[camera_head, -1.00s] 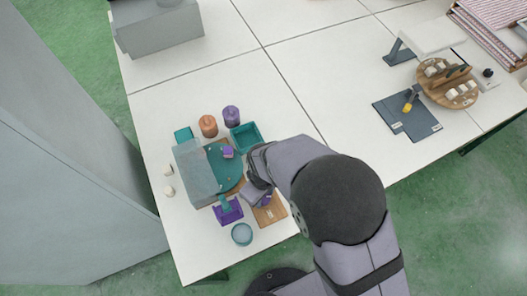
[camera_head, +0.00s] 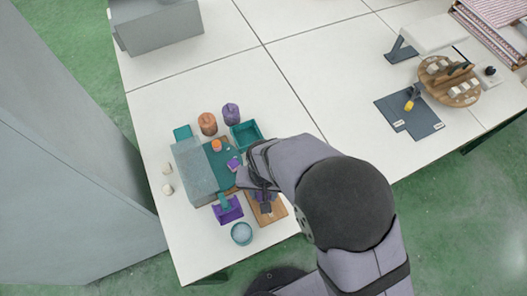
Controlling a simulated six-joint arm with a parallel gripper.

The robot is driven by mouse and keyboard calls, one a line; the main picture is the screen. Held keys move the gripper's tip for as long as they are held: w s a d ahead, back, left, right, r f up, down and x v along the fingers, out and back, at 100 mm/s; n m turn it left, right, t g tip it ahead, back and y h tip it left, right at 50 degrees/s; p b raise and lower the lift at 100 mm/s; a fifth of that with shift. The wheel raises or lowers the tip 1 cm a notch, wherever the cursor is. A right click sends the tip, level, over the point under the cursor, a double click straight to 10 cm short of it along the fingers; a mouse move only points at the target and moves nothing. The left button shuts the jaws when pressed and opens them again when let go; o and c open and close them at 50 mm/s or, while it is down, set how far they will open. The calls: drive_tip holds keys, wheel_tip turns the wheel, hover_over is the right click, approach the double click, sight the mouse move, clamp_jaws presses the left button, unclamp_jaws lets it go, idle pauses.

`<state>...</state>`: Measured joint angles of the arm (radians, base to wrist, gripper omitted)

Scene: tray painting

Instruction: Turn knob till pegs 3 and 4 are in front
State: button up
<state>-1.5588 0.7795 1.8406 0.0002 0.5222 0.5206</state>
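The teal turntable (camera_head: 222,158) shows beside a grey box-like cover (camera_head: 193,170) that hides its left part. An orange piece (camera_head: 216,146) and a purple piece (camera_head: 233,163) stand on its visible part. Peg numbers are too small to read. My gripper (camera_head: 262,196) points down over a wooden board (camera_head: 268,212) at the turntable's lower right. The knob cannot be made out; my gripper and arm cover that area. Whether the fingers are open or shut does not show.
Orange (camera_head: 208,124) and purple (camera_head: 231,114) jars and a teal tray (camera_head: 246,135) stand behind the turntable. A purple holder (camera_head: 227,209) and a round teal dish (camera_head: 242,233) are in front. Two cream knob-like pieces (camera_head: 168,189) lie left. The table's middle is clear.

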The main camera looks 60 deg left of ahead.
drive_tip(key=shift+m, duration=1.4)
drive_tip(key=o, duration=1.1)
drive_tip(key=shift+c, duration=0.2)
drive_tip(key=shift+r+b, duration=1)
drive_tip(key=shift+r, duration=2.7)
